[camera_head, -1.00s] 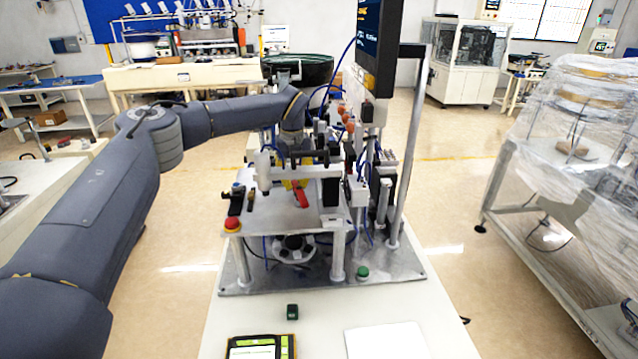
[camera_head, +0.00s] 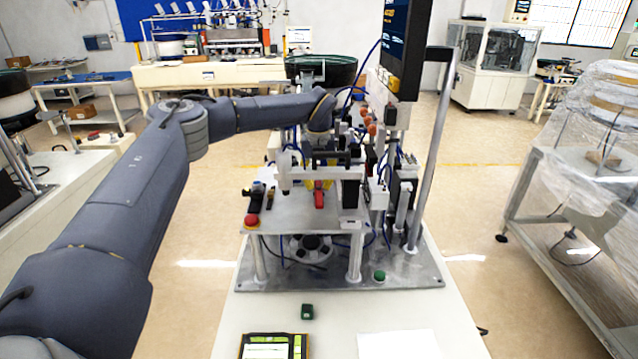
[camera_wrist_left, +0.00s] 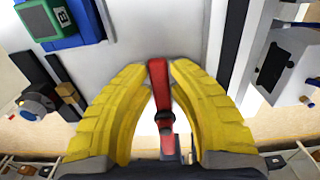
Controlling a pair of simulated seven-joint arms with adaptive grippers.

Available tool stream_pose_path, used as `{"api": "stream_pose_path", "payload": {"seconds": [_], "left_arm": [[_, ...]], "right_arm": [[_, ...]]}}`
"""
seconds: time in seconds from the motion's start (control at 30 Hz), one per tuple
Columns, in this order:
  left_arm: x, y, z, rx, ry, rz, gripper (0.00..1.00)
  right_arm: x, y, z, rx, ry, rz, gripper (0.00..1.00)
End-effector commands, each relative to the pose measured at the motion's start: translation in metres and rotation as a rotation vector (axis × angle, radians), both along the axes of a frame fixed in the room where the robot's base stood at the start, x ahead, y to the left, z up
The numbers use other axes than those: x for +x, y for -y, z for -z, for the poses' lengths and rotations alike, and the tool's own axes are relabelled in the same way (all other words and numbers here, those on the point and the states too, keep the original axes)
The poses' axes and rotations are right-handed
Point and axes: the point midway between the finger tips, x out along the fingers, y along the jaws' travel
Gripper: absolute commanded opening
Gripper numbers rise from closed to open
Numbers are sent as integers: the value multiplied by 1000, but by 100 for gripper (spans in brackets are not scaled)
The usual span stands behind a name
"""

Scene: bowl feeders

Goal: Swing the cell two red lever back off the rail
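The red lever (camera_head: 319,198) stands on the white machine plate, pointing toward the front in the head view. In the left wrist view the lever (camera_wrist_left: 158,85) runs up the middle between the yellow fingers of my left gripper (camera_wrist_left: 158,68). The fingertips close in on both sides of it and seem to touch it. In the head view my left gripper (camera_head: 319,182) is partly hidden behind the machine's crossbar. The rail cannot be clearly told apart from the other bars. My right gripper is not in view.
A red push button (camera_head: 252,221) sits at the plate's front left corner. A monitor (camera_head: 396,45) and a metal post (camera_head: 434,150) stand to the right. A handheld device (camera_head: 272,346) and white paper (camera_head: 398,345) lie on the front bench.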

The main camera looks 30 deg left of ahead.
Motion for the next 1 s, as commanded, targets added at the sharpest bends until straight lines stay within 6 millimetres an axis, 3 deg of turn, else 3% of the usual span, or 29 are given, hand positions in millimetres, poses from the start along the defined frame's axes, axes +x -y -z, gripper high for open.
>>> {"api": "stream_pose_path", "payload": {"seconds": [0.03, 0.17, 0.53, 1.0], "left_arm": [[0, 1, 2, 1, -3, 2, 26], [0, 0, 1, 1, 0, 1, 41], [1, 0, -8, 1, 4, -1, 42], [1, 0, -83, 1, 4, -1, 42]], "right_arm": [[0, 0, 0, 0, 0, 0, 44], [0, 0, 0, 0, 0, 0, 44], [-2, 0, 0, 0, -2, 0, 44], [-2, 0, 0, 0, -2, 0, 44]]}}
